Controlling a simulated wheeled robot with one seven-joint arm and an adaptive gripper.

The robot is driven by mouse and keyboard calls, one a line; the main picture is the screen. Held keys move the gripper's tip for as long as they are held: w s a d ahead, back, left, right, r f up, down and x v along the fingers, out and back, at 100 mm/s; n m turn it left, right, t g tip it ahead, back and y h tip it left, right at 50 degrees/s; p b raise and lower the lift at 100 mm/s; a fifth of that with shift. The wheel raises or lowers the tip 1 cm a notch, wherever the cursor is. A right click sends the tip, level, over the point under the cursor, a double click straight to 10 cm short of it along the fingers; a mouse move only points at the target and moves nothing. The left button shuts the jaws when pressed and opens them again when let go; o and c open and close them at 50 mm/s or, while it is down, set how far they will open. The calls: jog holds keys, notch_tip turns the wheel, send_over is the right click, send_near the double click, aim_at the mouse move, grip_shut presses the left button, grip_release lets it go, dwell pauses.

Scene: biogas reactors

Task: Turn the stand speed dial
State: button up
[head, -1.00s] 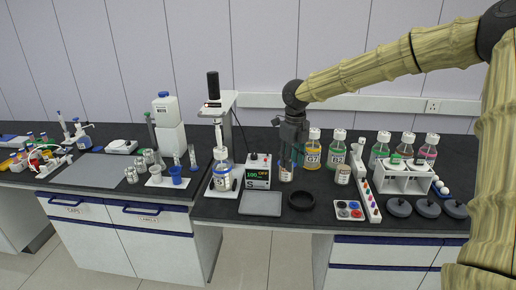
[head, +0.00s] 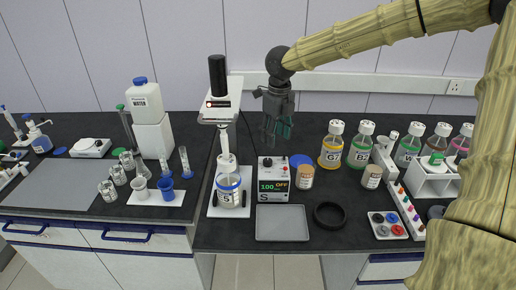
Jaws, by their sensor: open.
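A control box (head: 273,188) with a lit display and a letter S stands on the dark bench, right of the stirrer stand (head: 233,105). A small dark knob (head: 267,162) shows at its upper edge; its setting is too small to read. The stand has a black motor on top and a bottle marked S (head: 229,195) below. My gripper (head: 277,135) is open and empty, pointing down above and behind the control box, apart from it.
A grey tray (head: 283,224) and a black ring (head: 329,215) lie in front of the box. A brown-labelled jar (head: 305,177) and a blue lid (head: 300,160) are close on its right. Bottles G7 (head: 332,147) and B2 (head: 361,146) stand further right.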

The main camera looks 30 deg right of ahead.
jog(key=p, duration=0.1)
send_over(268, 160)
jog(key=f, duration=0.5)
jog(key=shift+w+a+f, duration=0.1)
jog(key=shift+w+f, duration=0.2)
jog(key=shift+w, duration=0.1)
jog(key=f, duration=0.2)
jog(key=f+p, duration=0.1)
jog(key=f, duration=0.3)
jog(key=shift+s+f+p, duration=0.25)
jog(key=shift+f+p, duration=0.1)
jog(key=shift+s, duration=0.25)
jog(key=shift+w+f, duration=0.1)
jog(key=shift+w, duration=0.05)
jog(key=shift+c, duration=1)
jog(key=c, duration=0.9)
